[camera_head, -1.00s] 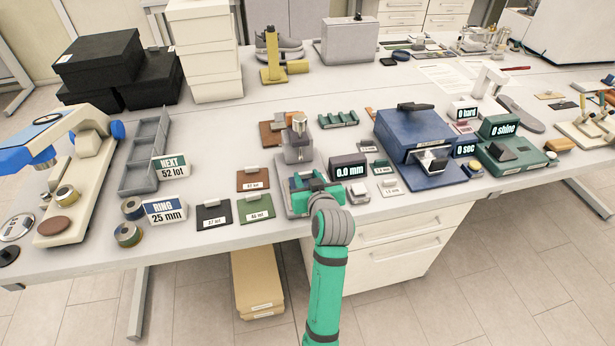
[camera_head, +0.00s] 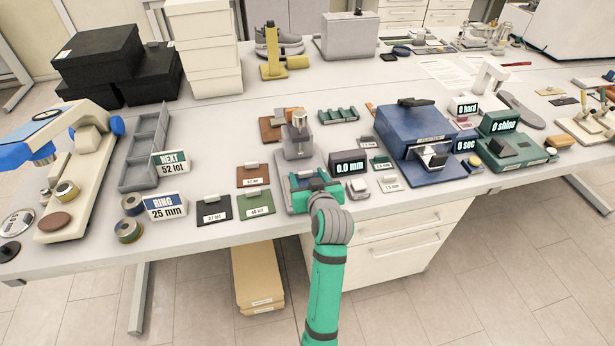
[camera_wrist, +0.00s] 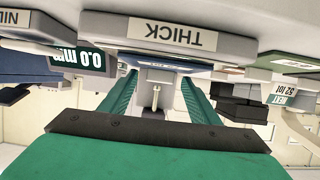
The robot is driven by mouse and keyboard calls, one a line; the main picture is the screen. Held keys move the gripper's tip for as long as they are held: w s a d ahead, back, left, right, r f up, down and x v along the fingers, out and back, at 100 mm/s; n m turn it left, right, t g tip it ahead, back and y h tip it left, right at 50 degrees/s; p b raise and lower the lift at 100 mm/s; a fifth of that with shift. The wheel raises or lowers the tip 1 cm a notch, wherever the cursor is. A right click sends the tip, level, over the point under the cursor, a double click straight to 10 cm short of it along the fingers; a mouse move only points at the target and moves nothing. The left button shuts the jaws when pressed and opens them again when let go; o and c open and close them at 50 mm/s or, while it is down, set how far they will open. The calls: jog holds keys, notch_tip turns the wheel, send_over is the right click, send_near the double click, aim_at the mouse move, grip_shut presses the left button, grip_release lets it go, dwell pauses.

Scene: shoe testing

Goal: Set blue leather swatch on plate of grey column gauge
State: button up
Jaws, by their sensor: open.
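The grey column gauge (camera_head: 297,143) stands near the front edge of the table. Its black readout (camera_head: 347,168) shows 0.0 mm, and its base (camera_wrist: 235,43) bears the label THICK, upside down in the wrist view. My green gripper (camera_head: 308,178) is over the front of the gauge base, with its jaws apart and pointing toward the column. In the wrist view, a thin blue strip (camera_wrist: 165,67), likely the blue leather swatch, shows between my fingers (camera_wrist: 160,80), at the gauge base. My fingers do not clearly touch it. In the head view my gripper mostly hides it.
Brown, green and black tagged swatches (camera_head: 257,203) lie left of the gauge. Small tagged pieces (camera_head: 389,183) and a blue machine (camera_head: 412,135) stand to the right.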

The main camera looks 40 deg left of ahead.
jog(key=shift+d, duration=0.1)
jog(key=v, duration=1)
jog(key=shift+s+d, duration=0.2)
jog(key=shift+s, duration=0.1)
jog(key=s+d+f+m+t+h, duration=0.3)
jog(key=s+d+f+m, duration=0.15)
jog(key=d+f, duration=0.4)
jog(key=s+d+f+m+t+h, duration=0.2)
jog(key=s+d+f+m+h, duration=0.15)
jog(key=s+d+f, duration=0.5)
jog(key=s+d+r+m+t+h, duration=0.1)
jog(key=s+d+r+h, duration=0.1)
jog(key=s+d, duration=0.4)
jog(key=s+d+r+m+h, duration=0.1)
jog(key=s+d+r, duration=0.1)
jog(key=s+d, duration=0.4)
jog(key=s, duration=0.5)
jog(key=shift+s+d+r+t+h, duration=0.15)
jog(key=shift+s+d+t+h, duration=0.05)
jog(key=shift+s+t+h, duration=0.2)
